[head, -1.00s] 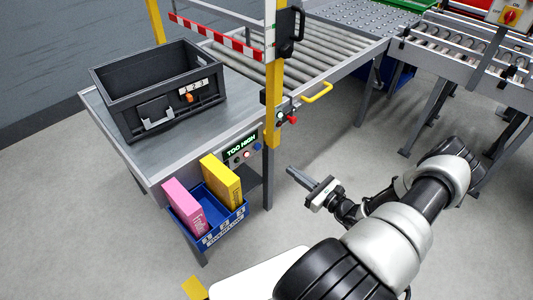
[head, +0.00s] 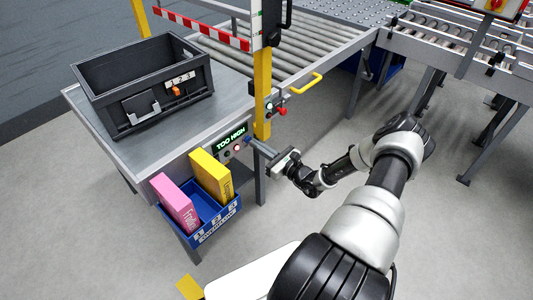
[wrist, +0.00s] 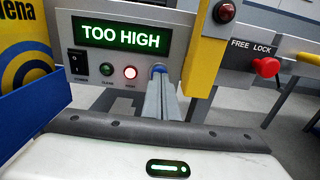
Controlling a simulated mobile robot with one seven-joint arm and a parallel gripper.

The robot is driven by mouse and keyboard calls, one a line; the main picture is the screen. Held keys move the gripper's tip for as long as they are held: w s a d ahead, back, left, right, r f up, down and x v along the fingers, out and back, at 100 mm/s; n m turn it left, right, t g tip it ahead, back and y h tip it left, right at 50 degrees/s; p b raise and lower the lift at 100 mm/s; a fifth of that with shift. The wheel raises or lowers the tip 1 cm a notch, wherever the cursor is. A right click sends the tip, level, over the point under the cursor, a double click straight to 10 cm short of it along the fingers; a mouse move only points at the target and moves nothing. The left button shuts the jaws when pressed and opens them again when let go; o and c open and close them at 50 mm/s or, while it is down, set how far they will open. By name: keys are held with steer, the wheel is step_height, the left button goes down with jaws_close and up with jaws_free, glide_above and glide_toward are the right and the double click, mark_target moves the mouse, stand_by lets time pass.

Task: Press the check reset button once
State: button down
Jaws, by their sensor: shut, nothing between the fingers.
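The control panel (head: 229,150) hangs under the table edge; its green display reads TOO HIGH (wrist: 122,34). In the wrist view it carries a black rocker switch (wrist: 78,63), a dark green button (wrist: 107,69) and a lit red-white button (wrist: 130,72). The small labels are too blurred to tell which is check reset. My gripper (head: 251,142) is shut and empty, its tips in front of the blue button. I cannot tell whether they touch it.
A yellow post (head: 262,95) with a red knob marked FREE LOCK (wrist: 266,67) stands right of the panel. A blue bin (head: 218,222) with pink and yellow boxes hangs below left. A black crate (head: 140,95) sits on the table.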

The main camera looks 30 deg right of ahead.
steer(key=shift+w+a, duration=0.1)
steer(key=shift+w, duration=0.25)
